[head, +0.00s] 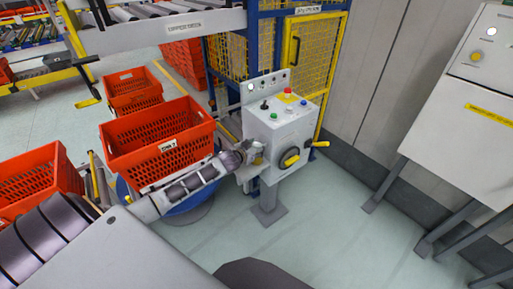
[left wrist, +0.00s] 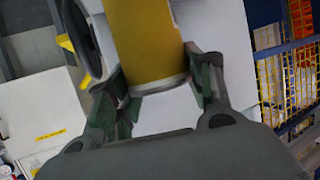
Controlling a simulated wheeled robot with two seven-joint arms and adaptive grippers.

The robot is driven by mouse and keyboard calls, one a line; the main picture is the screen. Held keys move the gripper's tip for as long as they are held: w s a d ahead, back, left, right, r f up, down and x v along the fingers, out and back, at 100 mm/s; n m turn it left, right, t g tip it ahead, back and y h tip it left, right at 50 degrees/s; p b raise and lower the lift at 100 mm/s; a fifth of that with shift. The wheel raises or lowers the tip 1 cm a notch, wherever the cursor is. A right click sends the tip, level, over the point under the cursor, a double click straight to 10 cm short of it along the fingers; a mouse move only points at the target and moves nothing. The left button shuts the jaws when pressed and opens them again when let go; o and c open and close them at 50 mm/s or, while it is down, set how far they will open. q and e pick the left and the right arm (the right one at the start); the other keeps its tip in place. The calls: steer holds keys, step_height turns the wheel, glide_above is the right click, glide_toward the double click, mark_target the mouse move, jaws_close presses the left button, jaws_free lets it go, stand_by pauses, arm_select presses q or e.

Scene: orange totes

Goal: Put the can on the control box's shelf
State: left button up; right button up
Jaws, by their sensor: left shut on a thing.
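The control box (head: 277,133) is a pale box on a post in the middle of the head view, with coloured buttons and a black and yellow rotary switch on it. My left gripper (head: 255,155) is at the left side of the box. It is shut on the can (left wrist: 146,42), a yellow cylinder with a silver rim that fills the space between the fingers in the left wrist view. In the head view the can is mostly hidden by the gripper. A small pale ledge, seemingly the shelf (head: 243,177), shows just below the gripper; I cannot tell whether the can touches it. My right gripper is out of view.
An orange tote (head: 155,140) stands close behind my left arm, with other orange totes (head: 133,90) around it. A yellow mesh fence (head: 309,50) stands behind the box. A pale cabinet (head: 470,115) is at the right. The floor in front of the box is clear.

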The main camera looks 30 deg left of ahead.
arm_select(q)
steer(key=o, duration=1.3)
steer(key=shift+f, duration=0.1)
steer(key=shift+c, duration=0.2)
steer(key=shift+s+r, duration=0.15)
steer(key=shift+r, duration=0.05)
steer(key=v, duration=1.1)
steer(key=shift+s, duration=0.3)
steer(key=shift+r, duration=0.1)
